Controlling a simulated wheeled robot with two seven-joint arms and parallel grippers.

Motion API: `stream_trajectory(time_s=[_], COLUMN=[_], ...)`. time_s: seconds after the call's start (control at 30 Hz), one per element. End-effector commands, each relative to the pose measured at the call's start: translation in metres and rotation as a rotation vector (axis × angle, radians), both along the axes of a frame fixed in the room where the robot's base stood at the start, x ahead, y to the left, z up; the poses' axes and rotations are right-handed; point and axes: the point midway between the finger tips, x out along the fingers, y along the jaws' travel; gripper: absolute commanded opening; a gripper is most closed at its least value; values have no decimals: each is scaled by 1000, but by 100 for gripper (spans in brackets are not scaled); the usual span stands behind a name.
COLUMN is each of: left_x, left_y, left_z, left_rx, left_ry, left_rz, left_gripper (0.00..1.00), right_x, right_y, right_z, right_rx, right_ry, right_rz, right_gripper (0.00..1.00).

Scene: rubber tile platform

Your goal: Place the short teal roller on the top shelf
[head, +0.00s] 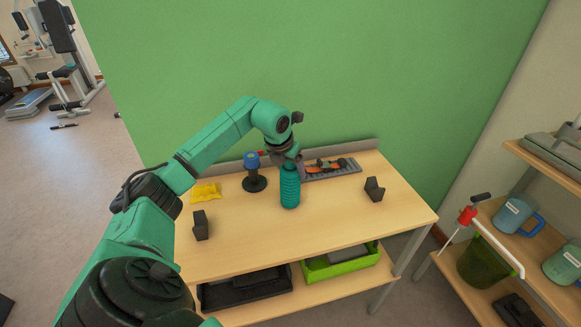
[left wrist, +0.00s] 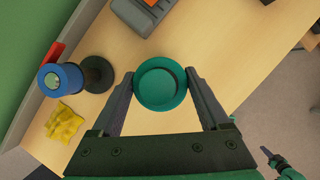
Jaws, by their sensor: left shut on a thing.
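The short teal roller (head: 290,188) is a ribbed upright cylinder over the middle of the wooden table (head: 330,222). My left gripper (head: 289,161) comes down from above and is shut on its upper end. In the left wrist view the roller's round end (left wrist: 161,84) sits between the two dark fingers. I cannot tell whether its base touches the table. At the right stands a wooden shelf unit, its top shelf (head: 527,153) bearing a grey device. A small teal and dark part at the lower right of the left wrist view looks like my right arm.
A blue-topped roller on a dark stand (head: 253,170), a yellow crumpled cloth (head: 206,192) and a grey tray (head: 335,169) surround the roller. Two dark blocks (head: 201,226) (head: 374,189) stand on the table.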

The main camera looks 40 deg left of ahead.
Motion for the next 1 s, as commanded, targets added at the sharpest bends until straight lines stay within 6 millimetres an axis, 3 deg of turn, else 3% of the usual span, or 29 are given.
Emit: stream_trajectory(time_s=[0.3,0.33,0.37,0.7,0.83,1.0], left_x=[0,0,0,-2,-13,-31], left_y=[0,0,0,1,-2,-5], left_z=[-6,-5,-5,3,28,74], left_rx=[0,0,0,1,4,3], left_ry=[-2,-1,-1,-3,-5,-7], left_rz=[0,0,0,0,-1,-1], left_gripper=[0,90,100,100,100,100], right_x=[0,0,0,-1,-1,-1], right_y=[1,1,2,2,2,2], right_z=[-2,-1,-1,-3,-11,-18], right_rx=[2,2,2,2,3,3], right_ry=[-1,-1,-1,0,2,2], right_rz=[0,0,0,0,0,0], right_gripper=[0,0,0,0,0,0])
